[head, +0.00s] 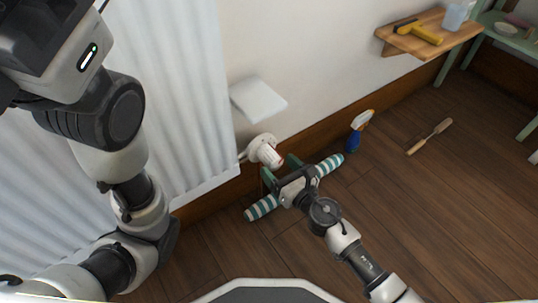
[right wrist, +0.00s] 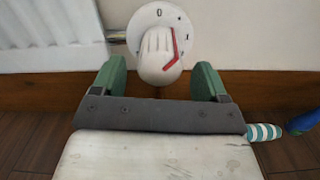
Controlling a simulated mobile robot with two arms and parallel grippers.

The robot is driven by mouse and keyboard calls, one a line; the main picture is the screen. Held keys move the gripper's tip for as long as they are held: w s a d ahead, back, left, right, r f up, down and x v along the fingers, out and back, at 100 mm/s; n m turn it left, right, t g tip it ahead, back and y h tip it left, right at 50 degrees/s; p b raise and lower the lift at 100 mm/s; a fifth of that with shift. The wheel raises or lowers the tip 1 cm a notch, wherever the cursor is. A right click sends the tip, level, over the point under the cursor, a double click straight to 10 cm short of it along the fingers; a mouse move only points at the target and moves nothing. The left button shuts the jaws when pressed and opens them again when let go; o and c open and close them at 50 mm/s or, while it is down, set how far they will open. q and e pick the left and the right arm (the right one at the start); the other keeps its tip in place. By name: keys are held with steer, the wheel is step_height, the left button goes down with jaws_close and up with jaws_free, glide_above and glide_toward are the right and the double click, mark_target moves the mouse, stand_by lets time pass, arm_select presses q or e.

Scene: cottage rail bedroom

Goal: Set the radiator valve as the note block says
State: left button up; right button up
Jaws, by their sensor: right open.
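The radiator valve (head: 265,150) is a white knob low on the wall beside the radiator. In the right wrist view the valve knob (right wrist: 156,52) shows a dial with a 0 at the top and small marks to its right. A bent red line runs along the knob's right side; its exact setting is hard to read. My right gripper (head: 279,166) is open and empty, its green fingers in front of and either side of the knob, with no clear contact. A blank-looking white slab (head: 258,98) is on the wall above; I cannot tell whether it is the note block. My left gripper is out of view.
The white radiator (head: 180,90) fills the left. A teal-striped roll (head: 262,207) lies on the floor under my right gripper. A blue spray bottle (head: 355,138) and a wooden-handled tool (head: 430,136) are to the right. A wooden shelf (head: 408,42) holds a yellow tool.

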mark_target(270, 157)
steer(key=shift+x, duration=2.2)
steer(key=shift+c, duration=0.3)
steer(key=c, duration=0.9)
steer(key=shift+o, duration=0.2)
